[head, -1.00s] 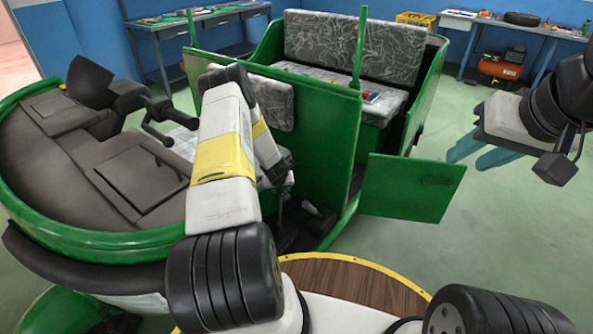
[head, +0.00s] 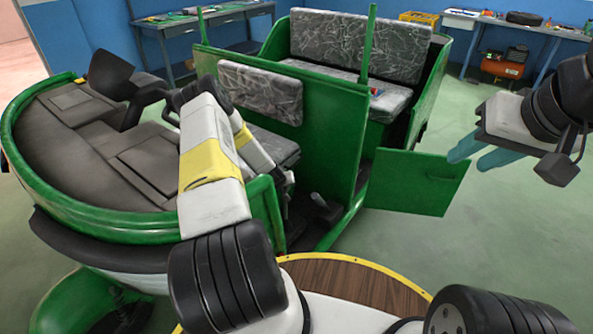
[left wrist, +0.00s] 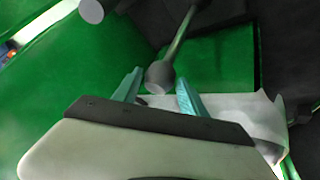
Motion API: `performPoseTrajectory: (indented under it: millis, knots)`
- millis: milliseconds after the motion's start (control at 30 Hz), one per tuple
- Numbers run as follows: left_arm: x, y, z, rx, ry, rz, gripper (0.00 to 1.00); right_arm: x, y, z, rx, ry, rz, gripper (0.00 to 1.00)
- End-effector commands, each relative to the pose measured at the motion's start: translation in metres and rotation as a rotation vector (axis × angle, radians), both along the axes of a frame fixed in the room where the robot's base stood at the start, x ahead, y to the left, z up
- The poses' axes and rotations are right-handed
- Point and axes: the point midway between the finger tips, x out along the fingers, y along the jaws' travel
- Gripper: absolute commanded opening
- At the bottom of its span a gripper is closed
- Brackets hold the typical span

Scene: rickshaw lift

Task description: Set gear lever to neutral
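The green rickshaw (head: 335,150) stands in front of me. In the left wrist view a lever with a round grey knob (left wrist: 160,75) on a thin rod reaches down between the fingertips of my left gripper (left wrist: 158,82). Those teal fingers stand apart on either side of the knob; I cannot tell whether they touch it. In the head view my left arm hides that gripper. A short lever (head: 320,203) shows on the rickshaw floor; I cannot tell if it is the same lever. My right gripper (head: 483,154) is open and empty, in the air at the right.
Workbenches (head: 215,22) stand along the wall.

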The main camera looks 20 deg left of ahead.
Motion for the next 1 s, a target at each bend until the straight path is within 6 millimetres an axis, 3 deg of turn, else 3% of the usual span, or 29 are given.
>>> performPoseTrajectory:
  millis: [367, 800, 1000]
  knots:
    - [-0.003, 0.001, -0.001, 0.000, 0.004, 0.000, 0.63, 0.000, 0.000, 0.000, 0.000, 0.000, 0.000, 0.36]
    - [-0.042, -0.004, 0.049, 0.001, 0.003, 0.000, 0.63, 0.000, 0.000, 0.000, 0.000, 0.000, 0.000, 0.36]
    - [-0.051, -0.005, 0.059, 0.000, 0.004, 0.000, 0.63, 0.000, 0.000, 0.000, 0.000, -0.001, 0.000, 0.36]
